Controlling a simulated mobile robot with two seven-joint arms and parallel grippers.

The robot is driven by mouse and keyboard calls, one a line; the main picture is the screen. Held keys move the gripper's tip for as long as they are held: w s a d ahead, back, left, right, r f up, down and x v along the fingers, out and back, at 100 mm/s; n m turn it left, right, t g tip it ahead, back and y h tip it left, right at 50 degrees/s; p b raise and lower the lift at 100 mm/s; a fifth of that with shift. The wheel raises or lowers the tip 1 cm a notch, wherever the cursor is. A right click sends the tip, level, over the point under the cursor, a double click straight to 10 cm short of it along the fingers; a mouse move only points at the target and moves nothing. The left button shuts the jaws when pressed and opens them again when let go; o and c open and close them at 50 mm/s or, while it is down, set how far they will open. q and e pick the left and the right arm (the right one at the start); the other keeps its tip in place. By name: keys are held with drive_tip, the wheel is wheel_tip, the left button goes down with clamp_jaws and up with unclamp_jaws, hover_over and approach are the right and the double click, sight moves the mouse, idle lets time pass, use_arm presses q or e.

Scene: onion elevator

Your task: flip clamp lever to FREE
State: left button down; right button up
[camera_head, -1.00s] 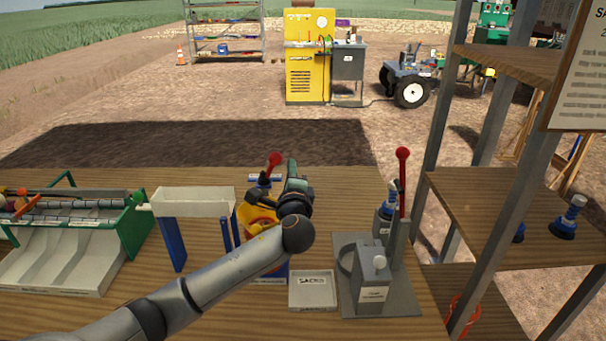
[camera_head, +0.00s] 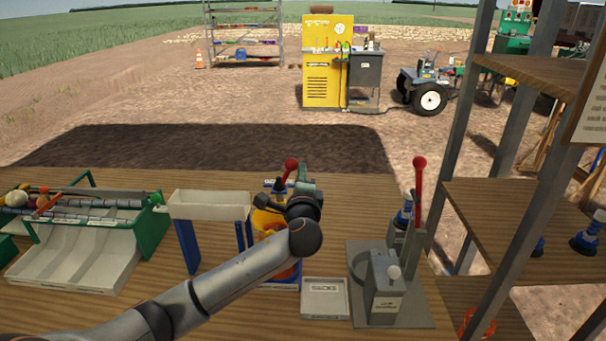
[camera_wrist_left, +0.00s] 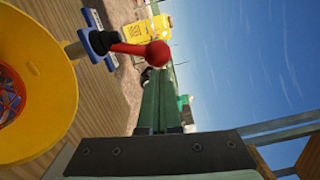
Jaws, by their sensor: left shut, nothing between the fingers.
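A lever with a red ball knob (camera_head: 291,163) stands at the back of the table, on a blue and white base behind a yellow funnel-like part (camera_head: 262,222). In the left wrist view the red knob (camera_wrist_left: 157,53) sits just beside my fingertips, with the blue base and yellow rim at the left. My left gripper (camera_head: 304,182) is shut and empty, close to the knob; its green fingers (camera_wrist_left: 160,100) point past it. I cannot tell whether they touch. A second red-handled lever (camera_head: 418,190) rises upright from a grey stand (camera_head: 410,310). My right gripper is not in view.
A white tray (camera_head: 325,285) lies between the yellow part and the grey stand. A white trough (camera_head: 210,207) on blue legs and a green-framed roller sorter (camera_head: 80,260) stand to the left. A wooden shelf rack (camera_head: 510,200) is at the right.

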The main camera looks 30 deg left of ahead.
sight(291, 163)
use_arm(q)
drive_tip(key=shift+s+a+r+n, duration=0.1)
drive_tip(key=shift+a+r+n, duration=0.1)
drive_tip(key=shift+n, duration=0.1)
drive_tip(key=shift+s+a+r+n, duration=0.3)
drive_tip(key=shift+a+n, duration=0.2)
drive_tip(key=shift+n, duration=0.35)
drive_tip(key=shift+s+a+r+n, duration=0.3)
drive_tip(key=shift+a+n, duration=0.15)
drive_tip(key=shift+n, duration=0.4)
drive_tip(key=shift+s+a+r+n, duration=0.1)
drive_tip(key=shift+s+a+n, duration=0.25)
drive_tip(key=shift+a+n, duration=0.4)
drive_tip(key=shift+s+a+r+n, duration=0.1)
drive_tip(key=shift+s+a+n, duration=0.3)
drive_tip(key=shift+n, duration=0.65)
drive_tip(key=shift+s+a+r+n, duration=0.1)
drive_tip(key=shift+s+a+n, duration=0.25)
drive_tip(key=shift+a+n, duration=0.4)
drive_tip(key=shift+d+n, duration=0.1)
drive_tip(key=shift+n, duration=0.15)
drive_tip(key=shift+r, duration=0.1)
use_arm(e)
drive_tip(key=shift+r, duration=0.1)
